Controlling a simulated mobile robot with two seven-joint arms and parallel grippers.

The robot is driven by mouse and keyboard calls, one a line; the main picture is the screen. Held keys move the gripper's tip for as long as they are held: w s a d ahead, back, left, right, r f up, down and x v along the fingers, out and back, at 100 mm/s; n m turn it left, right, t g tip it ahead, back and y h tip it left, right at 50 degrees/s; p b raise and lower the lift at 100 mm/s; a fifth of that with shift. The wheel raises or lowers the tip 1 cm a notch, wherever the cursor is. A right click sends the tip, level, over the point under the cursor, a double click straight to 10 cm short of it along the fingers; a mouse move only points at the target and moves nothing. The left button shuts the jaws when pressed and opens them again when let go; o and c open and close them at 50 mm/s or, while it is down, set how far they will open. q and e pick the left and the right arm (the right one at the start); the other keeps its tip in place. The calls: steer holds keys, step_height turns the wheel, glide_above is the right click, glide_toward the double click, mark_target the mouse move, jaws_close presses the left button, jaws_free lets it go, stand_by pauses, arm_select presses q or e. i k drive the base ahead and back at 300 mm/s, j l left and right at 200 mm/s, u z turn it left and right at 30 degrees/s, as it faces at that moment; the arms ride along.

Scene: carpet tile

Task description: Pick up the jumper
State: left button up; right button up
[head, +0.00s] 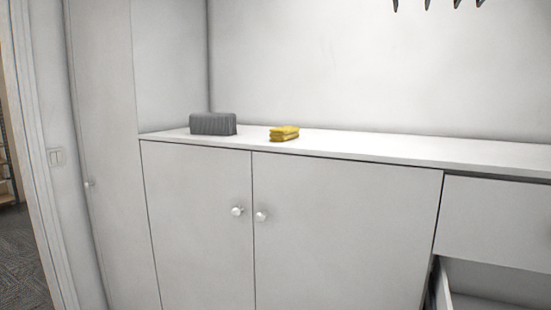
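A small yellow folded cloth item (284,133) lies on the white cabinet top, near its front edge; it looks like folded clothing and may be the jumper. To its left, a grey ribbed block-shaped item (213,124) sits on the same top; I cannot tell whether it is folded knitwear or a box. The two are apart, with bare surface between them. Neither of my grippers is in the head view.
The white cabinet top (400,149) is clear to the right. Below are two closed doors with round knobs (237,211). A drawer or compartment (490,285) stands open at lower right. A tall cabinet (100,150) and doorway are left. Dark hooks (427,4) show at the top.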

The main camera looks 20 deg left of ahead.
mark_target(219, 124)
steer(key=u, duration=1.2)
steer(key=i+j, duration=0.35)
steer(key=j, duration=0.15)
steer(key=i+j+z, duration=0.1)
steer(key=i+j, duration=0.25)
steer(key=j, duration=0.15)
